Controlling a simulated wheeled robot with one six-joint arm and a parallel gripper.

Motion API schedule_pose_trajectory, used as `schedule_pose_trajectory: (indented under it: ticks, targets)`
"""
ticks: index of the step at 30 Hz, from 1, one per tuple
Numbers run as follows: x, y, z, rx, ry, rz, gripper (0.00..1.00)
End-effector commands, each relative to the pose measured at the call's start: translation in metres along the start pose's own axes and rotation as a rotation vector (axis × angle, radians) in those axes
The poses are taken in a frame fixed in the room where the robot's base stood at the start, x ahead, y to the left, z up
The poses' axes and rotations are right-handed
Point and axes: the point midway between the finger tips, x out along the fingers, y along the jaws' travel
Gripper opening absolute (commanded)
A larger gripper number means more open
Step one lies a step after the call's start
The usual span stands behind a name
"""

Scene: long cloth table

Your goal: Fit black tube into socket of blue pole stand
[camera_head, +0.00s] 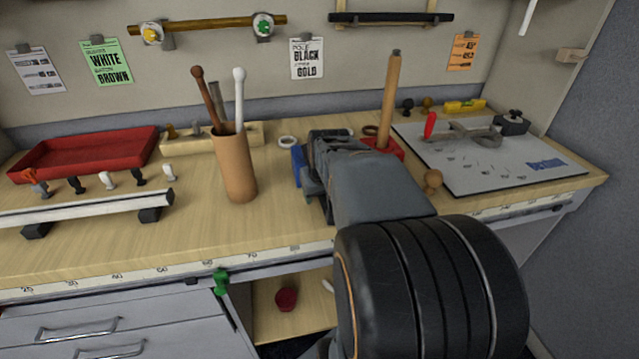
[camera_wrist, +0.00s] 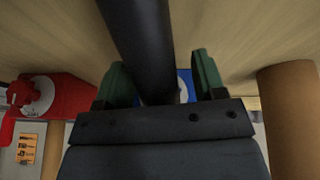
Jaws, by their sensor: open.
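My gripper (camera_head: 316,165) is at mid-table, partly hidden behind my own arm in the head view. In the wrist view its two green fingers (camera_wrist: 161,76) stand apart. The black tube (camera_wrist: 145,35) runs from the top edge down between them, with its near end at the fingers. The blue stand (camera_wrist: 184,84) shows as a small patch just behind the tube. In the head view the blue stand (camera_head: 298,166) peeks out left of my gripper, and the tube is hidden. I cannot tell whether the tube sits in the socket.
A brown cup (camera_head: 234,170) with sticks stands close left of my gripper. A red stand (camera_head: 397,147) with a wooden pole (camera_head: 389,100) stands to the right. A red tray (camera_head: 85,156) and a white rail (camera_head: 85,207) lie at left, a grey board (camera_head: 470,178) at right.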

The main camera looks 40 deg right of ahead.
Motion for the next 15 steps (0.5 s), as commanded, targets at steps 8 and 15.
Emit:
schedule_pose_trajectory:
  ticks: [8, 15]
  targets:
    - [0.0011, 0.0, -0.0002, 0.0, 0.001, 0.0, 0.62]
    - [0.0009, 0.0, -0.0002, 0.0, 0.001, 0.0, 0.39]
